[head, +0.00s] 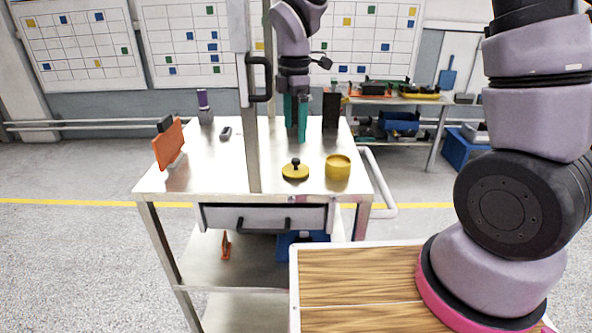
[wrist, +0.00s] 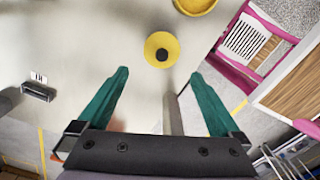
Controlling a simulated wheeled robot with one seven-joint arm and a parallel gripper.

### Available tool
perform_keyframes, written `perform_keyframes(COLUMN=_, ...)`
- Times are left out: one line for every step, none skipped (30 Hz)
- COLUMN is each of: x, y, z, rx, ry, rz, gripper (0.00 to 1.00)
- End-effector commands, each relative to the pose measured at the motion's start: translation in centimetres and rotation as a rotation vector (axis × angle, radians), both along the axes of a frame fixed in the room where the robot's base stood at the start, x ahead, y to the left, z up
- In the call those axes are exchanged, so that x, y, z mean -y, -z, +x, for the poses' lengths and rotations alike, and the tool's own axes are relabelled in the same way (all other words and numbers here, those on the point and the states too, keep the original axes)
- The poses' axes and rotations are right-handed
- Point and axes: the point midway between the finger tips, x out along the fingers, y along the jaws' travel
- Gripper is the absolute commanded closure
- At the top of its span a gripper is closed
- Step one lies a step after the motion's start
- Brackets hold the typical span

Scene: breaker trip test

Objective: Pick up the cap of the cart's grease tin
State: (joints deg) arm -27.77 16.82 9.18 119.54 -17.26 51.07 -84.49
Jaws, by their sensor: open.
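The cap (head: 295,172) is a yellow disc with a black knob on top. It lies flat on the metal cart's top (head: 225,178), near the front edge. The yellow grease tin (head: 338,169) stands just right of it, apart from it. My gripper (head: 297,139) has teal fingers pointing down and looks to be above and behind the cap. In the wrist view the cap (wrist: 154,45) lies beyond the open fingertips (wrist: 158,74), roughly centred between them, with nothing held. The tin (wrist: 195,5) is cut off at the top edge there.
A grey post (head: 246,130) with a black handle (head: 260,79) rises left of the cap. On the cart top are an orange upright panel (head: 169,146), a small dark item (head: 226,132), a purple-topped item (head: 204,104) and a black block (head: 331,109). The cart's left front is clear.

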Motion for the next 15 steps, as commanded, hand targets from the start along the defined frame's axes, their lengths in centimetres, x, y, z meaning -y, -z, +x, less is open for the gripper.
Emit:
perform_keyframes(x=-0.1, y=0.9, z=-0.1, rx=-0.005, ry=-0.008, rz=-0.003, gripper=0.00)
perform_keyframes(x=0.0, y=1.4, z=-0.1, rx=-0.006, ry=-0.010, rz=-0.004, gripper=0.00)
perform_keyframes(x=0.0, y=2.1, z=-0.1, rx=-0.006, ry=-0.010, rz=-0.004, gripper=0.00)
perform_keyframes(x=0.0, y=2.6, z=-0.1, rx=-0.005, ry=-0.009, rz=-0.004, gripper=0.00)
perform_keyframes(x=0.0, y=3.1, z=-0.1, rx=-0.005, ry=-0.009, rz=-0.004, gripper=0.00)
perform_keyframes(x=0.0, y=3.7, z=-0.1, rx=-0.005, ry=-0.008, rz=-0.004, gripper=0.00)
perform_keyframes(x=0.0, y=4.0, z=-0.1, rx=-0.004, ry=-0.007, rz=-0.004, gripper=0.00)
perform_keyframes(x=0.0, y=4.4, z=-0.1, rx=-0.003, ry=-0.007, rz=-0.002, gripper=0.00)
perform_keyframes(x=0.0, y=4.7, z=-0.1, rx=-0.004, ry=-0.006, rz=-0.003, gripper=0.00)
perform_keyframes(x=0.0, y=4.9, z=-0.1, rx=-0.003, ry=-0.006, rz=-0.002, gripper=0.00)
perform_keyframes(x=0.0, y=5.1, z=-0.1, rx=-0.002, ry=-0.006, rz=-0.002, gripper=0.00)
perform_keyframes(x=0.0, y=5.3, z=-0.1, rx=-0.002, ry=-0.005, rz=-0.002, gripper=0.00)
perform_keyframes(x=0.1, y=5.5, z=-0.1, rx=-0.003, ry=-0.005, rz=-0.002, gripper=0.00)
perform_keyframes(x=0.1, y=5.8, z=-0.1, rx=-0.003, ry=-0.005, rz=-0.002, gripper=0.00)
perform_keyframes(x=0.2, y=6.3, z=-0.1, rx=-0.003, ry=-0.005, rz=-0.002, gripper=0.00)
